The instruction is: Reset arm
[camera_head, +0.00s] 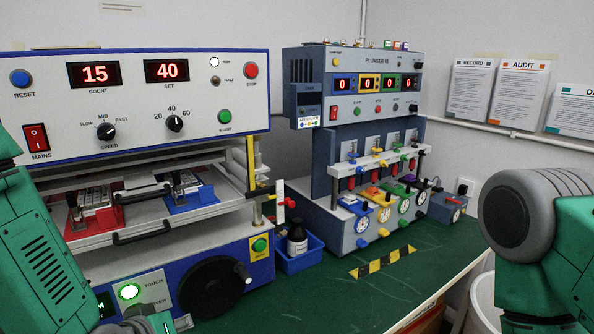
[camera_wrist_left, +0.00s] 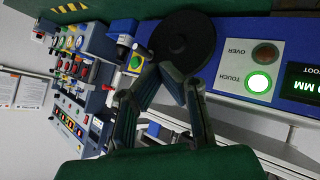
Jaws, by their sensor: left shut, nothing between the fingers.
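My left arm (camera_head: 40,250) comes in at the lower left in the head view, in front of the keypad testing machine (camera_head: 180,105). My left gripper (camera_wrist_left: 168,72) shows in the wrist view with its dark fingers brought together and nothing between them. In that view its fingertips overlap the black handwheel (camera_wrist_left: 182,38); I cannot tell the gap between them. The machine's displays read 15 for COUNT and 40 for SET. The TOUCH lamp (camera_head: 129,292) is lit green. My right arm (camera_head: 560,240) shows at the right edge; its gripper is out of view.
The plunger tester (camera_head: 375,60) stands right of the machine on the green bench (camera_head: 330,300). A blue bin (camera_head: 298,262) with a dark bottle (camera_head: 297,238) sits between them. A yellow-black strip (camera_head: 382,262) marks the bench. A white bin (camera_head: 482,300) stands at the lower right.

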